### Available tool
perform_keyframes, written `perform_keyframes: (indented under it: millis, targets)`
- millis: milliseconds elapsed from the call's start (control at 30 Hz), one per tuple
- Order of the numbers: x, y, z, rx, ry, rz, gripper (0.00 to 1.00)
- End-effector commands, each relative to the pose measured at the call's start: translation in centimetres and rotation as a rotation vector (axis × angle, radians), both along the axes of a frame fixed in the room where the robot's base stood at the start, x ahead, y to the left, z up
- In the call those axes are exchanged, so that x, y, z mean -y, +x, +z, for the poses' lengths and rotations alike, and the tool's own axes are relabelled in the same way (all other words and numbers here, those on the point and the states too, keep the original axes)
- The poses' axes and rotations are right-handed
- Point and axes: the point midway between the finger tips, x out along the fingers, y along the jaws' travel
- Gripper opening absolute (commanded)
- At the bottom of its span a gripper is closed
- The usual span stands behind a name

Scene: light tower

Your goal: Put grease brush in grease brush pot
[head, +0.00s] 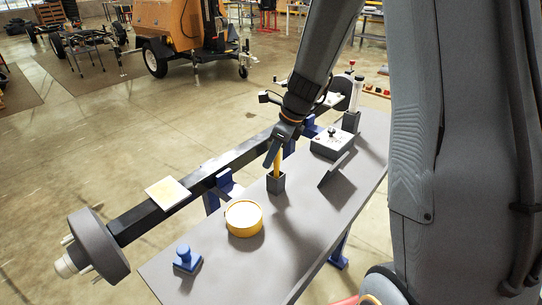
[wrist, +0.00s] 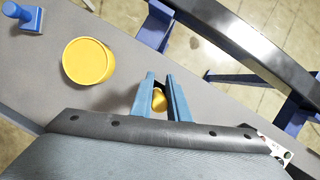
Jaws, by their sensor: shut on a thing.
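The grease brush (head: 279,163) has a yellow handle and stands nearly upright. My gripper (head: 275,150) is shut on its upper part, above the table. The brush's lower end goes down into, or just behind the rim of, the dark square grease brush pot (head: 276,184); how deep it sits is hidden. In the wrist view, the yellow end of the brush (wrist: 158,101) shows between the blue-grey fingers of my gripper (wrist: 160,88). The pot is mostly hidden there behind the fingers.
A round yellow tub (head: 243,218) stands left of the pot on the grey table (head: 290,240). A blue stamp-like object (head: 187,260) is near the front-left edge. A dark axle beam (head: 215,173) runs behind.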

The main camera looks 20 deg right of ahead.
Motion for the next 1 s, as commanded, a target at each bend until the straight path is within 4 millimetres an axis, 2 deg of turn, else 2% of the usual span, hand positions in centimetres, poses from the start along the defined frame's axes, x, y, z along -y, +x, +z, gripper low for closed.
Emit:
perform_keyframes:
  millis: [267, 300, 367, 400, 767, 867, 1000]
  targets:
    - [0.0, 0.0, -0.2, 0.001, 0.000, 0.000, 0.00]
    - [0.0, 0.0, -0.2, 0.001, 0.000, 0.000, 0.22]
    - [0.0, 0.0, -0.1, 0.001, 0.000, 0.000, 0.32]
    - [0.0, 0.0, -0.1, 0.001, 0.000, 0.000, 0.34]
    - [0.1, 0.1, 0.4, 0.003, -0.001, -0.001, 0.34]
    - [0.4, -0.1, 1.4, 0.006, 0.000, -0.001, 0.34]
    - [1.2, -0.5, 3.7, 0.007, -0.001, 0.000, 0.34]
